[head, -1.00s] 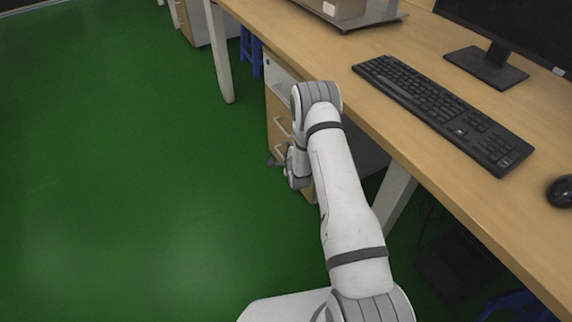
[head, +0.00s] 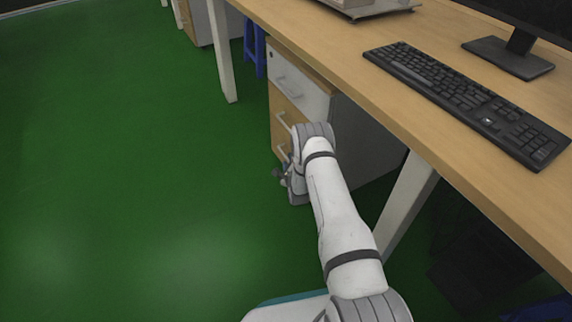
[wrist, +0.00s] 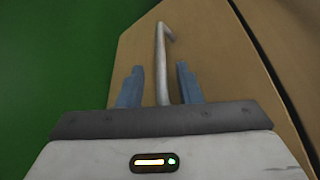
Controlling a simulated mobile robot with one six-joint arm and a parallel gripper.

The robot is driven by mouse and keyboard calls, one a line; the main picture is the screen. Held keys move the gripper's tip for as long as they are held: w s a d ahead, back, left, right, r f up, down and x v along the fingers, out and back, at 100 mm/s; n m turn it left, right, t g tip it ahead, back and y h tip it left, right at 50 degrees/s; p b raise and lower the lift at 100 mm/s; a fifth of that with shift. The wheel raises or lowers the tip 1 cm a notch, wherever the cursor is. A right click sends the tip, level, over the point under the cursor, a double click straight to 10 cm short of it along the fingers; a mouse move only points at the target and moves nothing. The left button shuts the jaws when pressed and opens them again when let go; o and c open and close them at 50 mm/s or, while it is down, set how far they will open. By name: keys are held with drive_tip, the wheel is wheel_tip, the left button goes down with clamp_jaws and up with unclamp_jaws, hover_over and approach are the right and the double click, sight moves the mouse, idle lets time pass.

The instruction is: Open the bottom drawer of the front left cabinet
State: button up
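The cabinet (head: 303,92) stands under the desk in the head view, with a white top drawer and wood-coloured drawer fronts below. Bar handles show on its front. My gripper (head: 281,174) is low beside the wood-coloured front, partly hidden by my wrist. In the wrist view my gripper (wrist: 159,84) is open, its two grey-blue fingers on either side of a pale bar handle (wrist: 161,55) on a wood-coloured front (wrist: 206,50). The fingers appear apart from the bar. The drawers look shut. The lowest part of the cabinet is hidden behind my arm.
The desk (head: 345,62) overhangs the cabinet, with a keyboard (head: 465,100) and a monitor stand (head: 508,55) on top. A desk leg (head: 405,205) stands right of my arm, another (head: 222,55) beyond the cabinet. The green floor (head: 120,170) at left is open.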

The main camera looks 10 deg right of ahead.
drive_tip(key=shift+w, duration=0.25)
drive_tip(key=shift+c, duration=0.2)
clamp_jaws()
